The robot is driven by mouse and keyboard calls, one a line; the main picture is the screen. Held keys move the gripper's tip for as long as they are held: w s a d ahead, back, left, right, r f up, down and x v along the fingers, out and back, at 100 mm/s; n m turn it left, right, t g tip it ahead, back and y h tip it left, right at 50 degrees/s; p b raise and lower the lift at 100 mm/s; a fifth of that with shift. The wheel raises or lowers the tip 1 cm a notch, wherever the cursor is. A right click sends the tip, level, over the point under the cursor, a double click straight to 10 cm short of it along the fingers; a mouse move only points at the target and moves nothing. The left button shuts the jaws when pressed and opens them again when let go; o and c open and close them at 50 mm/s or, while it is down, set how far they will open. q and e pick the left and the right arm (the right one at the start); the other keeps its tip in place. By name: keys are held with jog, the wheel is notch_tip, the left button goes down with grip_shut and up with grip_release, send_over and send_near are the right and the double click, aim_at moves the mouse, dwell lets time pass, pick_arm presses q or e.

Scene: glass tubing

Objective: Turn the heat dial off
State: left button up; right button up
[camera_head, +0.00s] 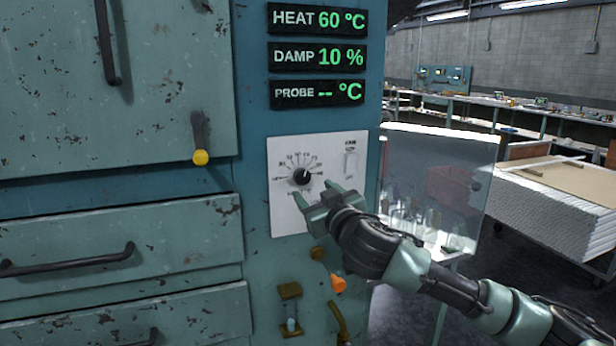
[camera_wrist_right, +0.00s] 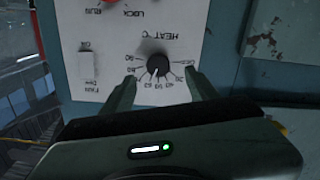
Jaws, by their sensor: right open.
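The heat dial (camera_head: 301,176) is a black round knob on a white panel (camera_head: 285,220) with a printed scale around it. The heat display (camera_head: 317,20) above reads 60 °C. In the right wrist view the dial (camera_wrist_right: 158,66) sits ahead, between my two fingers in the picture, with a pale pointer mark. My right gripper (camera_head: 314,203) is open and empty, just below and right of the dial in the head view. In the right wrist view its fingertips (camera_wrist_right: 158,80) appear on both sides of the dial; whether they touch the panel I cannot tell. My left gripper is not in view.
A white fan switch (camera_head: 350,164) is on the same panel, right of the dial. Below are an orange-tipped lever (camera_head: 337,283) and brass fittings (camera_head: 290,305). A yellow-knobbed lever (camera_head: 200,156) and drawers are left. A transparent panel (camera_head: 440,180) stands right.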

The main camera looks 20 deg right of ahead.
aim_at(303, 177)
jog(key=w, duration=0.2)
jog(key=w+p, duration=0.1)
jog(key=w, duration=0.1)
jog(key=w+r, duration=0.1)
jog(key=w, duration=0.1)
jog(key=shift+w+p, duration=0.1)
jog(key=shift+p, duration=0.3)
jog(key=shift+w+f, duration=0.1)
jog(key=shift+w, duration=0.6)
jog(key=shift+w+f, duration=0.1)
jog(key=shift+w, duration=0.15)
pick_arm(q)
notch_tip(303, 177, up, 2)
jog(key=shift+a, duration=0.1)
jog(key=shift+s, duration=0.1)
pick_arm(e)
grip_shut()
